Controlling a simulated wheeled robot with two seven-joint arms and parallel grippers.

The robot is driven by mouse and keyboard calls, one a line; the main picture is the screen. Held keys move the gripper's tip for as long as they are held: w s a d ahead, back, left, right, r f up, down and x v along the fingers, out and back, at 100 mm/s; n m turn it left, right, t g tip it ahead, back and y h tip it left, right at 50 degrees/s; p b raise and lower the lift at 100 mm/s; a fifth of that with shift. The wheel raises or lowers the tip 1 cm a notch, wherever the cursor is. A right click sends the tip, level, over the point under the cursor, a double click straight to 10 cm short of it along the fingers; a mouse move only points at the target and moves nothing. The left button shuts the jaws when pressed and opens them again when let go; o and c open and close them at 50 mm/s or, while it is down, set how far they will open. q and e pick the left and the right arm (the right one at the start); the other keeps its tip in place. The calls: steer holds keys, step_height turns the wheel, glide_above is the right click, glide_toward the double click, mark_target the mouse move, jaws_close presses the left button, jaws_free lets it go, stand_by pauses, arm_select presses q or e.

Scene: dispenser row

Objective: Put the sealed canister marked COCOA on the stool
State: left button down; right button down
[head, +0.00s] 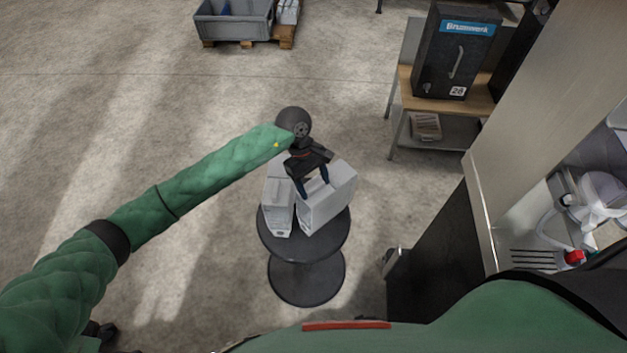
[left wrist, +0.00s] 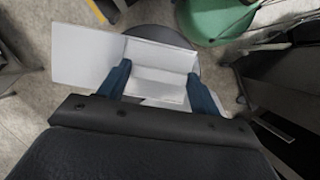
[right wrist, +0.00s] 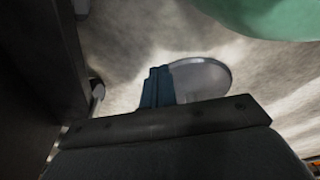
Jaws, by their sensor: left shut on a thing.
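Two pale grey box-shaped canisters are at the round dark stool (head: 304,247) in the head view, a left one (head: 277,208) and a right one (head: 336,204). I cannot read COCOA on either. My left gripper (head: 313,188) is shut on the right canister from above, its blue fingers on two sides of it. The left wrist view shows a pale canister (left wrist: 160,76) between the fingers (left wrist: 160,84). I cannot tell whether its base touches the stool. My right gripper (right wrist: 158,88) shows only in its wrist view, fingers together.
A dark cabinet (head: 432,235) is right of the stool. A grey crate (head: 233,22) sits at the back. The floor left of the stool is clear.

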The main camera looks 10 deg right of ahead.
arm_select(q)
steer(key=shift+c, duration=1.5)
jaws_free()
arm_select(e)
steer(key=shift+r, duration=0.1)
arm_select(q)
steer(key=shift+w+r, duration=0.1)
steer(key=shift+r, duration=0.1)
steer(key=b+v, duration=0.2)
steer(key=v, duration=0.1)
steer(key=shift+w+a+r, duration=0.1)
steer(key=b+v, duration=0.4)
steer(key=v, duration=0.4)
steer(key=shift+r, duration=0.25)
arm_select(e)
steer(key=w+a+r, duration=0.2)
steer(key=r, duration=0.4)
steer(key=w+a+r+g, duration=0.1)
steer(key=w+a+r, duration=0.1)
steer(key=r, duration=0.4)
steer(key=shift+w+a+r, duration=0.15)
steer(key=shift+a+r, duration=0.1)
